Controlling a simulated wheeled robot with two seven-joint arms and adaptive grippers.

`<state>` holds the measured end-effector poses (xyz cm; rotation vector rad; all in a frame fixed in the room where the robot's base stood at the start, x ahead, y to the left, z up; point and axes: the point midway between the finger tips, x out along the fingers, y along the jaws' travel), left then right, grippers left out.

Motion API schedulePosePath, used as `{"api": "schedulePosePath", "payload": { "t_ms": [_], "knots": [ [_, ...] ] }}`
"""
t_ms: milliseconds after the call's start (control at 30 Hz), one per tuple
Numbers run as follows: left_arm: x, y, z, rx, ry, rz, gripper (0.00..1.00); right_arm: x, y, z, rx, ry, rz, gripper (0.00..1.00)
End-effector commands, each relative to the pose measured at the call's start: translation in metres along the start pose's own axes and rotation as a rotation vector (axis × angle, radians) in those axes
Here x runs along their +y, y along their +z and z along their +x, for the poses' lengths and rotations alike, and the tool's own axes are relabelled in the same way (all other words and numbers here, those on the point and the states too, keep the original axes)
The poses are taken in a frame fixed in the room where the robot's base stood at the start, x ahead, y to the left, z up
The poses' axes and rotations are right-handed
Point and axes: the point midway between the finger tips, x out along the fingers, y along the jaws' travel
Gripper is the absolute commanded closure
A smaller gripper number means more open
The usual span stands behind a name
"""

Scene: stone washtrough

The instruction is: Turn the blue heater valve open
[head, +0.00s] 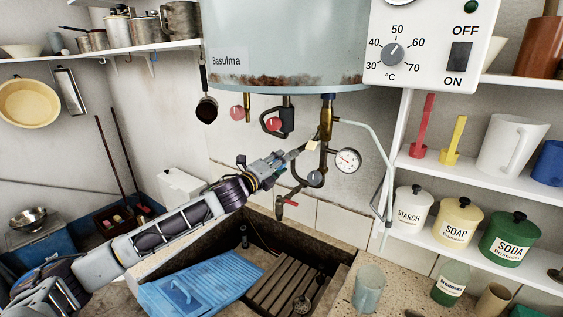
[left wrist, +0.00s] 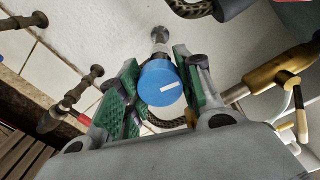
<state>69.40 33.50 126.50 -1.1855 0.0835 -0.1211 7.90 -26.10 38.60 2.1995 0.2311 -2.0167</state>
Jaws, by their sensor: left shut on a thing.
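The blue valve knob (left wrist: 158,84) is a round blue cap with a small white mark, on a metal stem that runs to the wall in the left wrist view. My left gripper (left wrist: 156,92) has its green-padded fingers on both sides of the knob and is shut on it. In the head view my left gripper (head: 290,156) reaches in from the left to the pipes under the heater tank (head: 290,40). I cannot make out the blue knob there; the gripper seems to hide it. My right gripper is not in view.
Red valve knobs (head: 237,113) hang under the tank, left of a brass pipe (head: 326,120) and a pressure gauge (head: 347,160). A red-handled tap (head: 291,203) sits below my gripper. Shelves with jars stand right.

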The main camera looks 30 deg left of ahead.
Motion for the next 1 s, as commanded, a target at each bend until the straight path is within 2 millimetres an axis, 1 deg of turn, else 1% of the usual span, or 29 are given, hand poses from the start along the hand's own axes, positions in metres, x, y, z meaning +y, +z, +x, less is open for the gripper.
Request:
{"api": "schedulePosePath", "payload": {
  "t_ms": [33,200,400,900,933,1000],
  "knots": [
    [-0.0007,-0.0036,-0.0005,0.007,-0.001,-0.039,0.89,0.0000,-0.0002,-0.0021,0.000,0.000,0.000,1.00],
    [-0.0004,-0.0042,-0.0005,0.008,-0.001,-0.150,0.89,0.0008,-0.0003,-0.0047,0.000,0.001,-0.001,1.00],
    [-0.0007,-0.0037,-0.0006,0.008,-0.001,-0.222,0.89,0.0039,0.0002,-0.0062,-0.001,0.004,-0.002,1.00],
    [-0.0009,-0.0036,-0.0005,0.008,-0.002,-0.245,0.89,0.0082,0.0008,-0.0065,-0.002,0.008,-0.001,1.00],
    [-0.0009,-0.0036,-0.0005,0.008,-0.002,-0.245,0.62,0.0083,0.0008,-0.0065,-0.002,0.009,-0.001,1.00],
    [-0.0008,-0.0032,-0.0005,0.007,-0.002,-0.244,0.53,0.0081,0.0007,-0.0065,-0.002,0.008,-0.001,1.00]
  ]
}}
